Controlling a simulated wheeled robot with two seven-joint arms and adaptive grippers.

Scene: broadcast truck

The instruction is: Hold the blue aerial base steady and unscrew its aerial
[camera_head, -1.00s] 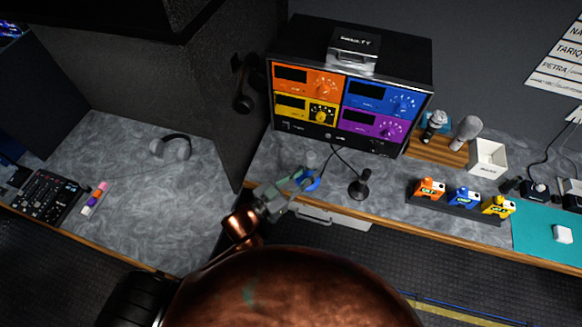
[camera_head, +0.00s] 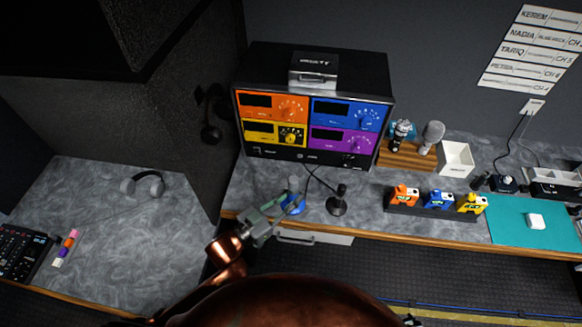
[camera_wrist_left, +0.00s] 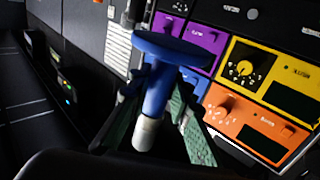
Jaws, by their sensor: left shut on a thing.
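The blue aerial base (camera_head: 293,208) stands near the front edge of the grey counter, in front of the rack. A pale grey cylinder, which looks like its aerial (camera_head: 293,183), rises from it. My left gripper (camera_head: 283,207) is shut on the base. In the left wrist view the picture is upside down: the blue base (camera_wrist_left: 172,47) shows a wide disc and a stem, with grey-green fingers (camera_wrist_left: 160,100) on both sides of the stem. The pale aerial end (camera_wrist_left: 146,133) sticks out beyond the stem.
A black desk microphone (camera_head: 337,205) stands just right of the base. Behind is the rack (camera_head: 312,75) with coloured panels. Orange, blue and yellow packs sit in a dark holder (camera_head: 420,210) further right. Headphones (camera_head: 143,184) lie on the left counter.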

